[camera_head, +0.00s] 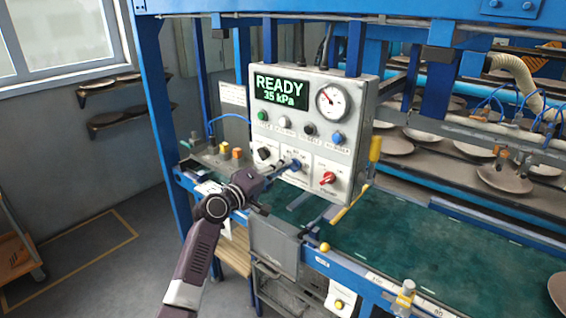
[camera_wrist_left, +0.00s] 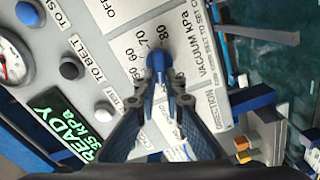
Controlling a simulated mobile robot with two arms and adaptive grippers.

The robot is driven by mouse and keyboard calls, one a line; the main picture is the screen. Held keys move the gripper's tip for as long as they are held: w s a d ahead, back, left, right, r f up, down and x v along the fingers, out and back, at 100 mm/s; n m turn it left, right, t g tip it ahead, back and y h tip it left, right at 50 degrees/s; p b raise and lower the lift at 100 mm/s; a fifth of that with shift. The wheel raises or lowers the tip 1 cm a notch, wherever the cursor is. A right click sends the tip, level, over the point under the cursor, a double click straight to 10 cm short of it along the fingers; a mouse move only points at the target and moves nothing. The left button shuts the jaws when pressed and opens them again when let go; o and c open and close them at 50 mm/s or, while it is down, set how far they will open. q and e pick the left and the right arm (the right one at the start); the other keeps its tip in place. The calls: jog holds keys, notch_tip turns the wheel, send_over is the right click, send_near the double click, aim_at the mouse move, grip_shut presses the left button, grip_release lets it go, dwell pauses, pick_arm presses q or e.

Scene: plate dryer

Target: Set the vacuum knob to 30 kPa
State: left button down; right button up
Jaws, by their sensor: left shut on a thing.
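The control panel (camera_head: 318,120) carries a green display (camera_head: 280,92) that reads READY 35 kPa. The blue vacuum knob (camera_head: 297,164) is on the panel's lower middle plate. In the left wrist view the knob (camera_wrist_left: 157,61) sits beside a printed scale marked VACUUM kPa, with 50, 60, 70 and 80 legible. My left gripper (camera_head: 287,168) is shut on the knob. Its two dark fingers (camera_wrist_left: 160,88) close around the knob's sides and hide part of the scale. The display (camera_wrist_left: 75,127) also shows in the wrist view. My right gripper is in neither view.
A black knob (camera_head: 263,154) and a red knob (camera_head: 328,178) flank the blue one. A row of buttons (camera_head: 309,129) and a round gauge (camera_head: 332,101) are above. A green belt (camera_head: 400,235) lies below right, with plates (camera_head: 440,160) on racks behind.

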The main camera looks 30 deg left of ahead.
pick_arm(q)
jog(key=shift+f+n+p, duration=0.15)
jog(key=shift+n+p, duration=0.25)
jog(key=shift+n, duration=0.7)
jog(key=c, duration=2)
grip_release()
jog(key=shift+s, duration=0.1)
jog(key=s, duration=0.8)
jog(key=s+a, duration=0.1)
jog(key=s, duration=0.3)
jog(key=shift+w, duration=0.1)
